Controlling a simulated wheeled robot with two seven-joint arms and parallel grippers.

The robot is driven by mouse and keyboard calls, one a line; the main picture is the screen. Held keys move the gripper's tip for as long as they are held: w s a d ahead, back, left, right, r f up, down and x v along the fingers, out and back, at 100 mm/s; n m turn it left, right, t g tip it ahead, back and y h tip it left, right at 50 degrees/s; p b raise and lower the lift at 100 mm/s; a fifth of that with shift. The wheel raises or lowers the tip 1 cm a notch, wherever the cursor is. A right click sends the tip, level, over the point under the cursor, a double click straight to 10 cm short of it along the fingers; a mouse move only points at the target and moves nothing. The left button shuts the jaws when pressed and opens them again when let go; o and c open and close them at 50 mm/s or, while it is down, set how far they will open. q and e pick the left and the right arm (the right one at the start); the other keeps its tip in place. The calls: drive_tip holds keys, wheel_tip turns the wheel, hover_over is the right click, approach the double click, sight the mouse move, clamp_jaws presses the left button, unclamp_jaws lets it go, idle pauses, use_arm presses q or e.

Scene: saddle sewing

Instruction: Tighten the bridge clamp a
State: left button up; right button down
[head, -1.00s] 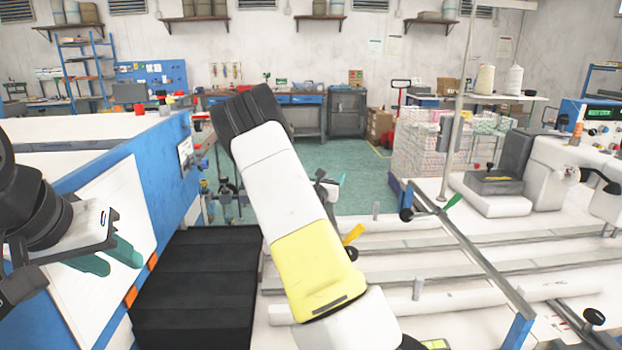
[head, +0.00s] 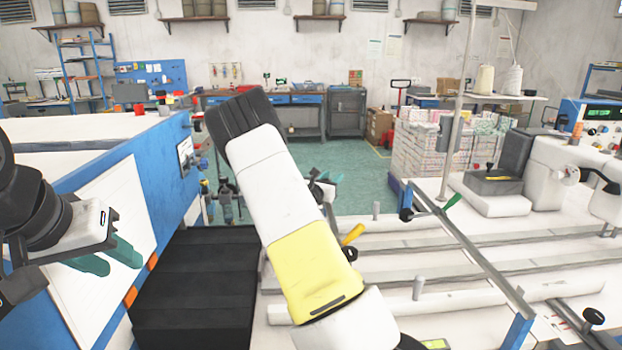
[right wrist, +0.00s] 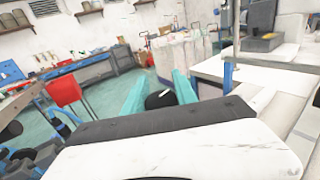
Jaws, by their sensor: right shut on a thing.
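In the right wrist view, the teal fingers of my right gripper (right wrist: 159,92) stand on both sides of a black knob (right wrist: 158,100) with a white mark and are shut on it. I take it for the clamp's knob; its lower part is hidden behind my arm's dark edge. In the head view my white and yellow right arm covers most of that place. A yellow lever (head: 352,235) shows just right of the arm. My left gripper (head: 104,257), with teal fingers, hangs at the left by the white panel, apart from the clamp parts; its opening is unclear.
A rail with a black knob (head: 405,215) and a green lever (head: 453,201) crosses the white table at the right. A white sewing machine (head: 560,165) stands behind it. A blue-sided machine (head: 165,165) is at the left, with black steps (head: 195,290) beside it.

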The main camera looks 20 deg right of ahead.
drive_tip(key=shift+s+d+f+m+g+h, duration=0.1)
drive_tip(key=shift+s+m+g+h, duration=0.5)
drive_tip(key=shift+m+g, duration=2.05)
drive_tip(key=shift+s+d+r+m+g+h, duration=0.15)
drive_tip(key=shift+s+m+g+h, duration=0.4)
drive_tip(key=shift+m+g, duration=2.15)
drive_tip(key=shift+s+d+f+m+g+h, duration=0.15)
drive_tip(key=shift+s+m+g+h, duration=0.55)
drive_tip(key=shift+g, duration=3.45)
drive_tip(key=shift+w+a+m+g+y, duration=0.15)
drive_tip(key=shift+m+g+y, duration=0.2)
drive_tip(key=shift+m+g, duration=0.65)
drive_tip(key=c, duration=1)
unclamp_jaws()
drive_tip(key=shift+o, duration=0.2)
